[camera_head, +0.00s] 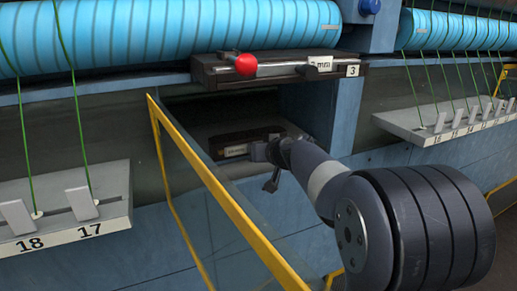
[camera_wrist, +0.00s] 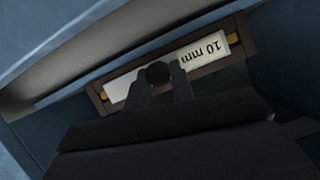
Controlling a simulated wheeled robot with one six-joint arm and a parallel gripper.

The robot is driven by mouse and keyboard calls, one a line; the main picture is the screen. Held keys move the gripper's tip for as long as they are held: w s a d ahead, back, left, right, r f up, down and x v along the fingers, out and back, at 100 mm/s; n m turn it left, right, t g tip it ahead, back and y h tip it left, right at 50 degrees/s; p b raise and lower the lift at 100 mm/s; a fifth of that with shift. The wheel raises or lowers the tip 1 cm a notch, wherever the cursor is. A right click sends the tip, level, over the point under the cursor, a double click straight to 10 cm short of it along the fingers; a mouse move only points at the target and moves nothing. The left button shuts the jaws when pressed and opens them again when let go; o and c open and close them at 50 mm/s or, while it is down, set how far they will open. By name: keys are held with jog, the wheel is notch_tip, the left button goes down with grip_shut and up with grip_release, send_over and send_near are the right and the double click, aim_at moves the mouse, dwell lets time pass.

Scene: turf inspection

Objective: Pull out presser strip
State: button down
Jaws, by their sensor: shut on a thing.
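The presser strip (camera_wrist: 112,86) shows in the wrist view as a brown-framed front with a white label reading "10 mm", upside down. A round black knob (camera_wrist: 157,72) sits on this front. My gripper (camera_wrist: 160,80) has its two fingers shut on the knob, one at each side. In the head view the strip (camera_head: 235,151) lies inside the open recess under the upper shelf, and my gripper (camera_head: 266,151) reaches its front from the right. The strip's rear part is hard to make out in shadow.
A shelf marked "3" (camera_head: 352,71) with a red ball knob (camera_head: 246,64) is above the recess. A yellow-edged clear door (camera_head: 215,190) stands open left of my arm. Numbered ledges (camera_head: 70,235) with green threads flank both sides. Blue striped rolls (camera_head: 180,35) run above.

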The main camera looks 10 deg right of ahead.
jog(key=c, duration=1.8)
grip_release()
grip_shut()
jog(key=shift+s, duration=0.1)
jog(key=shift+s+d+b, duration=0.2)
jog(key=shift+s+b, duration=0.3)
jog(key=shift+s, duration=0.4)
jog(key=shift+s+d+b, duration=0.15)
jog(key=shift+s+b, duration=0.3)
jog(key=shift+s, duration=0.45)
jog(key=shift+s+d+b, duration=0.2)
jog(key=shift+s+b, duration=0.3)
jog(key=shift+s, duration=0.4)
jog(key=shift+s+r, duration=0.1)
jog(key=s+d+b, duration=0.2)
jog(key=s+b, duration=0.3)
jog(key=s, duration=0.4)
jog(key=shift+s, duration=0.35)
